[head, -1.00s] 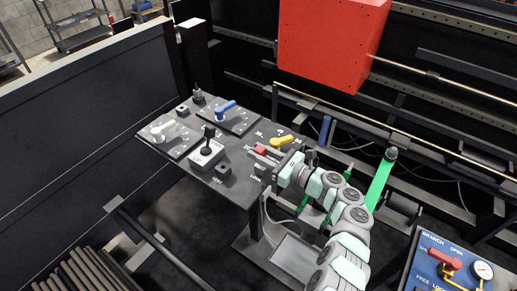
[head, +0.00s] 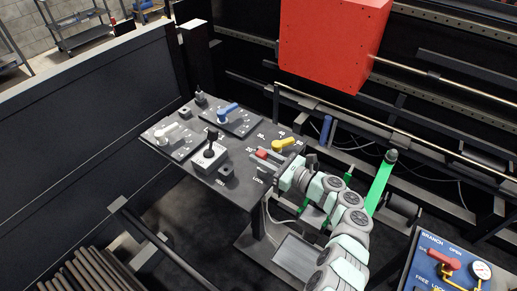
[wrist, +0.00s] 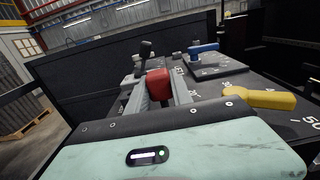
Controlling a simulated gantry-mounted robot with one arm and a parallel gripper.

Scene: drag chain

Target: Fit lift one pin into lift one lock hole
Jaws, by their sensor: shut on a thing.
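My gripper (head: 268,160) is over the right part of the dark control table. Its two grey fingers are shut on a red piece (head: 262,153), which shows between them in the wrist view (wrist: 157,85). The lower end of the red piece is hidden, so I cannot tell what is under it. The word LOCK (head: 258,181) is printed on the table beside my gripper. I cannot make out the lock hole; my gripper may cover it. A small dark block (head: 226,171) stands left of my gripper, near the table's front edge.
A yellow lever (head: 284,145) is close behind my gripper and to the right in the wrist view (wrist: 258,99). A black-knobbed stick on a grey box (head: 209,157), a blue lever (head: 228,107) and a white lever (head: 162,139) stand farther left. A red box (head: 333,45) hangs above.

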